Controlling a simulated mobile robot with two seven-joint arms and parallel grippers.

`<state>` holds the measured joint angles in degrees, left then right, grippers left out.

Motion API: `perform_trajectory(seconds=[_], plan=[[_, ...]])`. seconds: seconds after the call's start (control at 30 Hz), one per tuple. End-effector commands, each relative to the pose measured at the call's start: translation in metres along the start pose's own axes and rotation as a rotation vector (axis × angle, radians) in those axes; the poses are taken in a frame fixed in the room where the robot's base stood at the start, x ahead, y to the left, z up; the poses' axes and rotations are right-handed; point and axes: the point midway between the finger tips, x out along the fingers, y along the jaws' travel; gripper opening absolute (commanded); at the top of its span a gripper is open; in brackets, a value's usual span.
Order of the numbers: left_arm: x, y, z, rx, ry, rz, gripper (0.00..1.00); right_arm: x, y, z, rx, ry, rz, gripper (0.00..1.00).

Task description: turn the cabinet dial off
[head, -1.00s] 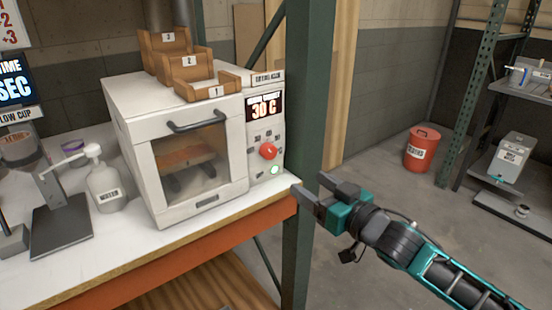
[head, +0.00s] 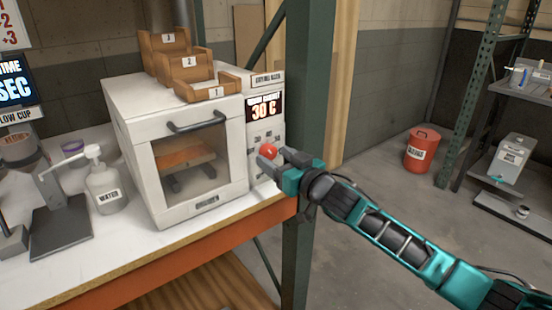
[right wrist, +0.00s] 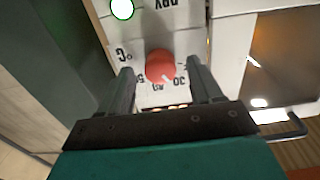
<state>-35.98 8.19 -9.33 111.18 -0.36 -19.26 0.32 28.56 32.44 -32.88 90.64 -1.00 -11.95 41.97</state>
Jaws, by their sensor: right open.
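The white drying cabinet (head: 190,150) stands on the bench with its door closed. Its red dial (head: 267,150) sits on the right-hand panel, under a display reading 30 C. In the right wrist view the red dial (right wrist: 160,66) has a white pointer mark and printed numbers around it. My right gripper (head: 272,156) is at the panel, open. In the right wrist view my right gripper (right wrist: 165,80) has one finger on each side of the dial, with visible gaps. In the head view its fingers hide the lower panel. My left gripper is not in view.
A green upright post (head: 308,120) stands just right of the cabinet. Wooden trays (head: 208,92) sit on the cabinet top. A red bin (head: 421,150) is on the floor.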

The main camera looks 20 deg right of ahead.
Motion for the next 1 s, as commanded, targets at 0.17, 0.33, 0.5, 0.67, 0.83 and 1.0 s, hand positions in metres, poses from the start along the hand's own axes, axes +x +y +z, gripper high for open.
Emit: perform_trajectory(seconds=[0.17,0.33,0.5,0.67,0.83,1.0], plan=[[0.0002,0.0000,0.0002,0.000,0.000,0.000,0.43,0.0070,-0.0005,0.0001,-0.001,-0.001,-0.001,0.65],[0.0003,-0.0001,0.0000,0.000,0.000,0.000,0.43,0.0071,-0.0004,0.0002,-0.001,-0.001,-0.001,0.65],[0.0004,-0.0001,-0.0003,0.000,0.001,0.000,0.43,0.0070,-0.0003,0.0001,-0.001,-0.001,0.000,0.54],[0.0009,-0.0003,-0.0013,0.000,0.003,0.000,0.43,0.0069,-0.0002,0.0001,-0.001,-0.001,0.000,0.39],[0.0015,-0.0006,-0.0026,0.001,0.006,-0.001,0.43,0.0068,-0.0003,0.0001,-0.001,-0.001,0.000,0.23],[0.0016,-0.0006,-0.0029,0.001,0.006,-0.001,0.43,0.0068,-0.0003,0.0002,-0.001,-0.001,0.000,0.09]])
